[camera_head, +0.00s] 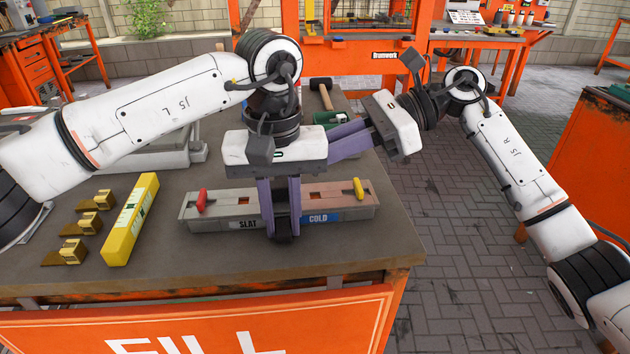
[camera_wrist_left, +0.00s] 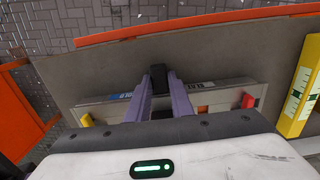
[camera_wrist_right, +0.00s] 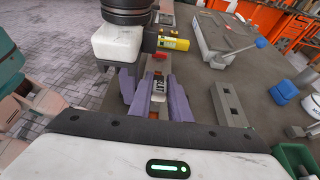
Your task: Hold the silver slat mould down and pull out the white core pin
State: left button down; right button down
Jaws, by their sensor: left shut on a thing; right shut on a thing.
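The silver slat mould (camera_head: 228,213) lies flat on the table, with a SLAT label, a blue COLD label, a red knob and a yellow knob. It also shows in the left wrist view (camera_wrist_left: 105,114). My left gripper (camera_head: 281,225) points down at the mould's middle, shut, with a dark block between its fingertips at the front side. My right gripper (camera_wrist_right: 158,85) reaches in from the right, behind the left one, and is shut. A white lettered piece, seemingly the core pin (camera_wrist_right: 158,90), shows between its fingers. The head view hides this grip and the pin.
A yellow level (camera_head: 131,219) and several small brass-coloured blocks (camera_head: 88,224) lie left of the mould. A mallet (camera_head: 321,92) and a green item (camera_head: 330,118) lie behind. The table's front strip is clear; its right edge is close to the mould.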

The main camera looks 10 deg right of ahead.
pick_arm(q)
jog(key=shift+w+a, duration=0.1)
jog(key=shift+a, duration=0.1)
pick_arm(e)
notch_tip(320, 180, up, 11)
pick_arm(q)
jog(key=c, duration=1.5)
grip_release()
pick_arm(e)
jog(key=shift+a, duration=0.1)
pick_arm(q)
notch_tip(320, 180, up, 18)
jog(key=p, duration=0.8)
jog(key=shift+r, duration=0.25)
pick_arm(e)
notch_tip(320, 180, up, 8)
